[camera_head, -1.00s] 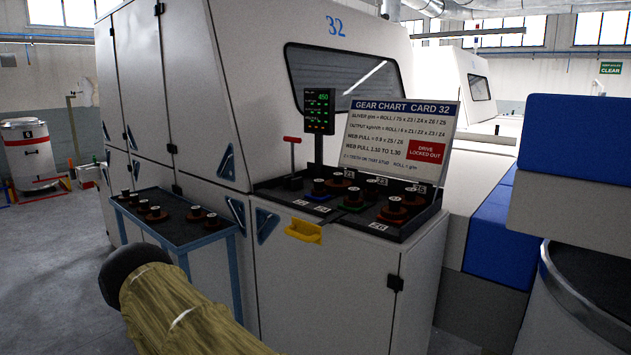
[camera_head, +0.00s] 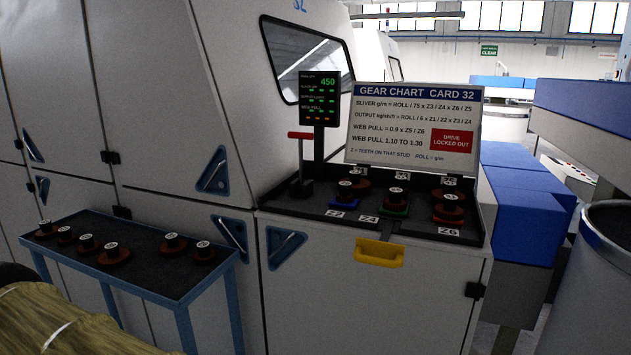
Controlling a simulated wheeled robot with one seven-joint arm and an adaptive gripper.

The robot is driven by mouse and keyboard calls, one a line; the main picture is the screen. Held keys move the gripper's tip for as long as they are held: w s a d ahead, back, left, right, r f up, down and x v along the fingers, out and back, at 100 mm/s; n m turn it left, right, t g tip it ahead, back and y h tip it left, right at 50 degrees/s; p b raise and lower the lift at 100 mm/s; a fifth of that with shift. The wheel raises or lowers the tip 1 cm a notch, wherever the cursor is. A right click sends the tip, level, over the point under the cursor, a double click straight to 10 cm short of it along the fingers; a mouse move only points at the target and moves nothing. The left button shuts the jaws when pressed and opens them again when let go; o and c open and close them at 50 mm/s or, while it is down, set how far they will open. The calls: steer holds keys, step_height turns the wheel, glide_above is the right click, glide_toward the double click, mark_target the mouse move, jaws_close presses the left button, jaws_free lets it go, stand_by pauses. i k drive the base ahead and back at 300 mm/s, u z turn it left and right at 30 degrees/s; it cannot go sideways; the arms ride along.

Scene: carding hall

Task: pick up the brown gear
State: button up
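Several brown gears with black hubs and pale top labels lie on the dark side table (camera_head: 146,262) at left. They include a near one (camera_head: 114,260), one at centre right (camera_head: 174,250) and one at the right end (camera_head: 203,259). More brown gears sit in the black tray on the machine, including one at its right (camera_head: 448,215). A blue-based gear (camera_head: 343,203) and a green-based gear (camera_head: 396,210) are also there. The pictures do not show which brown gear is meant. My gripper is not in view.
A yellow handle (camera_head: 379,253) juts from the cabinet front. A red-topped lever (camera_head: 301,160) and a gear chart (camera_head: 414,128) stand at the tray. An olive roll-like thing (camera_head: 60,325) fills the lower left. A grey drum (camera_head: 590,275) stands at right.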

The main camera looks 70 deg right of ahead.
mark_target(360, 185)
steer(key=i, duration=1.35)
steer(key=z, duration=2.65)
